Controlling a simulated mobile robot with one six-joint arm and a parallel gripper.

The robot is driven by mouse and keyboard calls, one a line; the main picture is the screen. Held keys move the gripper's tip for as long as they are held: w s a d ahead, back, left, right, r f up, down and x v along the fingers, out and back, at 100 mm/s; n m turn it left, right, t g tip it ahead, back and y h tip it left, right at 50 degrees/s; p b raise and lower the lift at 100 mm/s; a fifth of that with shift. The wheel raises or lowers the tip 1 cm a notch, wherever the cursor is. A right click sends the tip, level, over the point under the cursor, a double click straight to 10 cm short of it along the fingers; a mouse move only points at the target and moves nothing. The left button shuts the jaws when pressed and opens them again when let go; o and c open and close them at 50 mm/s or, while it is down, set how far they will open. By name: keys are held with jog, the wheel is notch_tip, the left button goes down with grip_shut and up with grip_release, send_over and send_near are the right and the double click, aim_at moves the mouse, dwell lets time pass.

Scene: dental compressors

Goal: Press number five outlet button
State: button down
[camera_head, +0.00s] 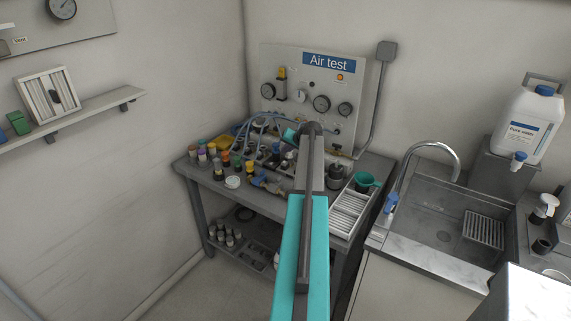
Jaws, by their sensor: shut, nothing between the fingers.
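The Air test panel (300,68) stands upright at the back of a grey workbench, with round gauges and an orange light (340,77). Below it, blue hoses (256,118) run to a row of small fittings on the bench. I cannot make out any outlet numbers, so I cannot tell which button is number five. My arm reaches up from the bottom and covers part of the panel's lower area and bench. My gripper (287,142) is small in the picture, near the fittings, shut and empty. Contact with anything there cannot be told.
Several coloured-cap bottles (213,150) crowd the bench's left side. A white slatted tray (350,211) and a green cup (366,182) are at the right. A sink (445,232) with a tap is further right. A wall shelf (80,119) is at left.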

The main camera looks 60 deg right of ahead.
aim_at(286, 164)
jog(key=shift+f+b, duration=0.9)
jog(key=shift+f, duration=0.7)
jog(key=shift+f+b, duration=0.85)
jog(key=shift+f, duration=0.05)
dwell(2.0)
jog(key=shift+r, duration=0.95)
jog(key=shift+r+p, duration=1)
jog(key=shift+r, duration=1.5)
